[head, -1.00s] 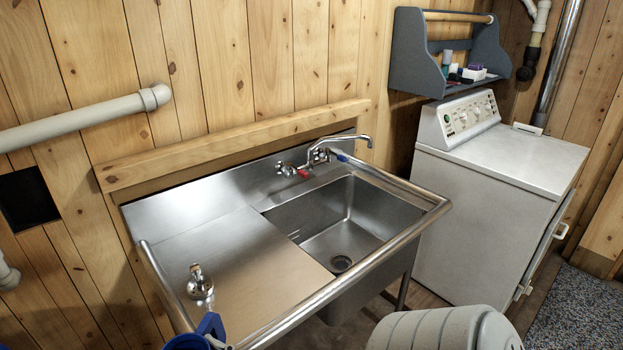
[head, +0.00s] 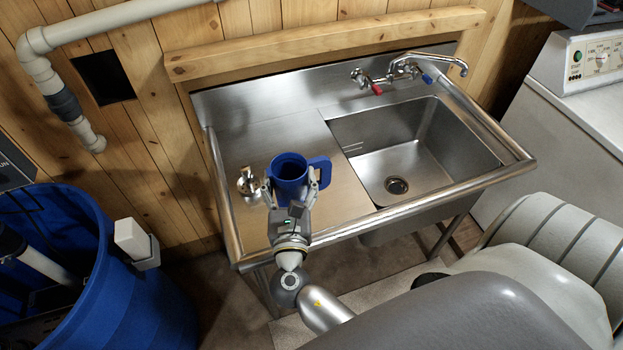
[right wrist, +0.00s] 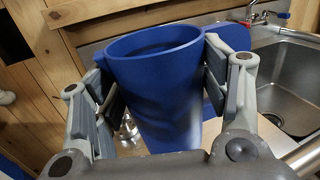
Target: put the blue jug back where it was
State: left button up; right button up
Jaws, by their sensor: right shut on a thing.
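The blue jug (head: 288,172) is upright over the left, flat part of the steel sink unit (head: 330,196), its handle pointing right. It also fills the middle of the right wrist view (right wrist: 155,85). My right gripper (head: 291,188) is shut on the jug, with one finger pad on each side. In the right wrist view the fingers (right wrist: 158,85) press the jug's sides. I cannot tell whether the jug's base touches the drainboard; its lower part is hidden by the gripper in the head view. My left gripper is not in view.
A shiny metal object (head: 249,184) stands on the drainboard just left of the jug. The sink basin (head: 400,160) and faucet (head: 420,62) are to the right. A rounded rail edges the unit's front. A large blue bin (head: 140,300) stands at lower left.

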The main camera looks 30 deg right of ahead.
jog(key=d+f, duration=0.1)
jog(key=w+d+b, duration=0.1)
jog(key=d, duration=0.1)
jog(key=w+d+f, duration=0.1)
jog(key=shift+w+d+f, duration=0.25)
jog(key=shift+f, duration=0.05)
jog(key=w+d+f+b, duration=0.1)
jog(key=f+b, duration=0.2)
jog(key=w+d+f+b, duration=0.1)
jog(key=d+f+b, duration=0.1)
jog(key=f+b, duration=0.1)
jog(key=w+d+f+b, duration=0.1)
jog(key=f+b, duration=0.2)
jog(key=shift+d+f, duration=0.1)
jog(key=shift+d, duration=0.3)
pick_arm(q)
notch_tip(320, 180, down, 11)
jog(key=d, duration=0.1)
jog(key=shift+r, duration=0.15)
pick_arm(e)
jog(key=o, duration=1.5)
